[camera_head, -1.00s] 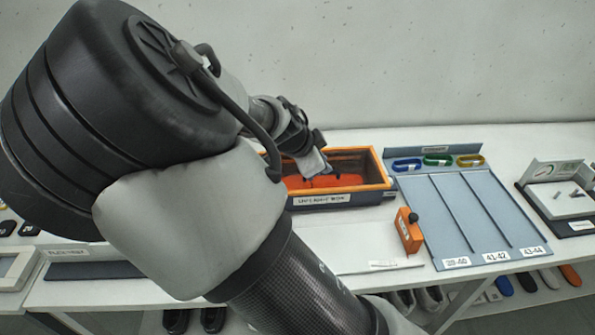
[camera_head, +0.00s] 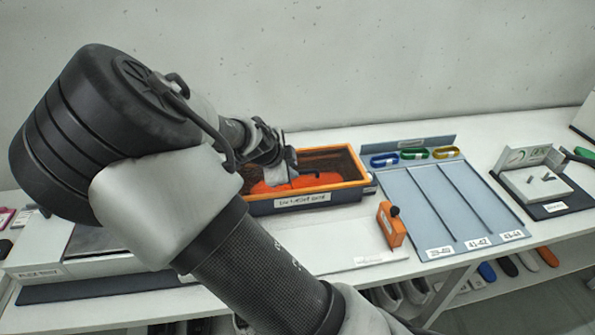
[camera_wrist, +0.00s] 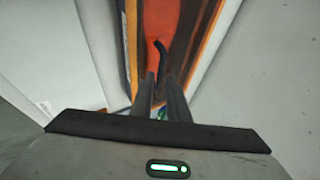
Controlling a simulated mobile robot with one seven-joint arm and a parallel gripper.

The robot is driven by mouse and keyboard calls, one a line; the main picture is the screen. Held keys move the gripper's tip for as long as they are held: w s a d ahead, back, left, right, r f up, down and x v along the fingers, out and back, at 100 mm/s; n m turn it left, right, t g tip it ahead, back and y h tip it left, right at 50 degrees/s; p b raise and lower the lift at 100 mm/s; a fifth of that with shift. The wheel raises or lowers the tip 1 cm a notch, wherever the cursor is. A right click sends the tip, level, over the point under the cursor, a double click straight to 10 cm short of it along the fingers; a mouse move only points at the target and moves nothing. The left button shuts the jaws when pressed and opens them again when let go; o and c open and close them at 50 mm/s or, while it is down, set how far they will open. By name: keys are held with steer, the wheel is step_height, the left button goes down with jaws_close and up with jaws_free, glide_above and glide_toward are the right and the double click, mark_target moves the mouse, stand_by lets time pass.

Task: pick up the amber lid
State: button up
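No thing can be told for certain as the amber lid. An orange block with a black knob (camera_head: 391,228) stands on the white table, right of the orange-rimmed bin (camera_head: 352,186). A yellow oval ring (camera_head: 446,153) lies at the back of the grey-blue tray. My gripper (camera_head: 291,163) is at the bin, above the orange pieces inside it. In the wrist view my gripper's two dark fingers (camera_wrist: 160,80) stand a narrow gap apart, with no held thing visible between them. A dark bent piece (camera_wrist: 162,48) shows just past the tips, against orange.
The grey-blue tray (camera_head: 402,190) has three lanes with size labels, and blue (camera_head: 384,160) and green (camera_head: 414,154) rings at its back. A dark mat with a grey fixture (camera_head: 536,186) is at the far right. Bare table lies in front of the bin.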

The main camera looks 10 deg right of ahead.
mark_target(298, 182)
steer(key=shift+x, duration=2.7)
steer(key=shift+d, duration=0.15)
jaws_close()
steer(key=shift+r, duration=0.1)
